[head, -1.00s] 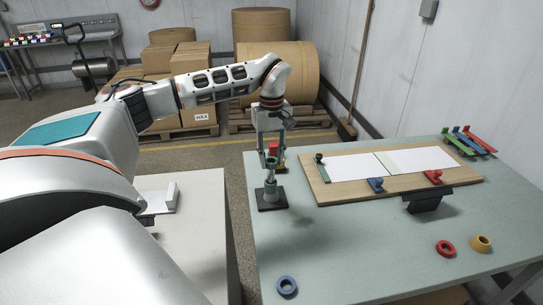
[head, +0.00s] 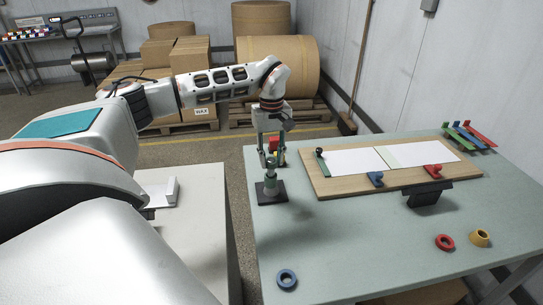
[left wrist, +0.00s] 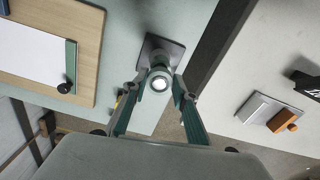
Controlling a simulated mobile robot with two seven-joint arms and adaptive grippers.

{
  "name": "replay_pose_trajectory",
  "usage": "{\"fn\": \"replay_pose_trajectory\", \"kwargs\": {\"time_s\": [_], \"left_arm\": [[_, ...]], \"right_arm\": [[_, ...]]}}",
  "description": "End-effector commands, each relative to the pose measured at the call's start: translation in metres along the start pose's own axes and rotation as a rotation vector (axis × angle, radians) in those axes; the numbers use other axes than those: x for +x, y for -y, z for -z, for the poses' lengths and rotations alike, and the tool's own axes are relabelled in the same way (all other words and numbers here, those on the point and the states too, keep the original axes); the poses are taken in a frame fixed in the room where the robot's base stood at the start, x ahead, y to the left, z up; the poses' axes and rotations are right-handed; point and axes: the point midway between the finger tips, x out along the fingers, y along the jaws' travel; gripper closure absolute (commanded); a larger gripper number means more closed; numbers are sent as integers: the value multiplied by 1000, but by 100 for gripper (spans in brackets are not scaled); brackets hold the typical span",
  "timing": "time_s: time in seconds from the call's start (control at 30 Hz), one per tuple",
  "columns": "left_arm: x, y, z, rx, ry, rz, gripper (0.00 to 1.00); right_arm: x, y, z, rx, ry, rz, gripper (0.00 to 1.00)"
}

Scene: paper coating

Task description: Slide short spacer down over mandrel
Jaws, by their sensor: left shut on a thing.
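The mandrel (head: 269,186) stands upright on a dark square base (head: 277,198) near the left edge of the green table. Its bright round top (left wrist: 160,84) shows between my fingers in the left wrist view. My left gripper (head: 271,164) points down over the mandrel, one finger on each side. It is shut on the short spacer (head: 270,163), a grey-green collar around the upper part of the mandrel. The fingers partly hide the spacer, and its exact lower edge is hard to tell. My right gripper is not in view.
A wooden board (head: 310,182) with white sheets lies right of the mandrel. A blue ring (head: 287,279), a red ring (head: 445,242) and a yellow ring (head: 480,238) lie on the table. A small red and yellow thing (head: 275,145) is close behind the gripper. The front middle is clear.

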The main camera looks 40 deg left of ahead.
Motion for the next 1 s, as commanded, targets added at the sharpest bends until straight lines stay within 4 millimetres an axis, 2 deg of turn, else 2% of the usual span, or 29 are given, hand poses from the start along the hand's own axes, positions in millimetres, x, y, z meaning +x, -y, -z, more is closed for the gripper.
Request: {"fn": "replay_pose_trajectory", "kwargs": {"time_s": [0.17,0.2,0.27,0.3,0.6,0.73,0.87,1.0], "left_arm": [[4,0,0,1,0,0,92],[4,0,0,1,0,-1,70],[4,0,0,1,0,-1,54],[4,0,0,1,0,-1,53],[4,0,0,1,0,0,53],[-4,0,0,0,-1,-1,53],[-24,-1,1,0,-2,-4,53],[-54,-1,1,0,-3,-4,53]], "right_arm": [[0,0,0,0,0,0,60],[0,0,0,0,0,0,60],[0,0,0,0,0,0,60],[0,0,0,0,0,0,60],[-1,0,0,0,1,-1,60],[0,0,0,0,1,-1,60],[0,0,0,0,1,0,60],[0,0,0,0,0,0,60]]}}
